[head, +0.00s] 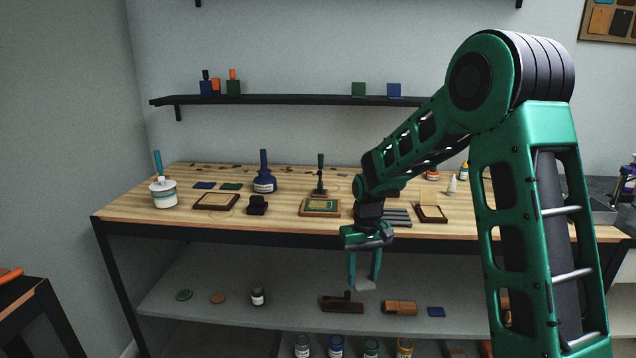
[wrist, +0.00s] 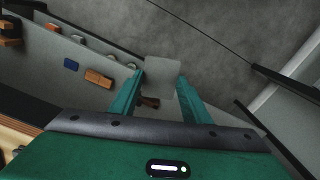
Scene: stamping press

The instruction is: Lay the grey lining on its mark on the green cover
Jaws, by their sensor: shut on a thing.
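My gripper (head: 364,279) hangs in front of the bench's front edge, below the bench top, with its fingers pointing down. It is shut on a small pale grey flat piece, the grey lining (head: 366,285). In the wrist view the lining (wrist: 162,73) sits between the tips of the two green fingers (wrist: 160,88). What looks like the green cover (head: 318,206) lies in a brown wooden frame on the bench, up and left of my gripper, with a paler outline on it. A dark upright tool with a green handle (head: 320,175) stands just behind it.
A lower shelf (head: 210,304) with blocks and jars lies under the bench. The bench edge lies between gripper and cover.

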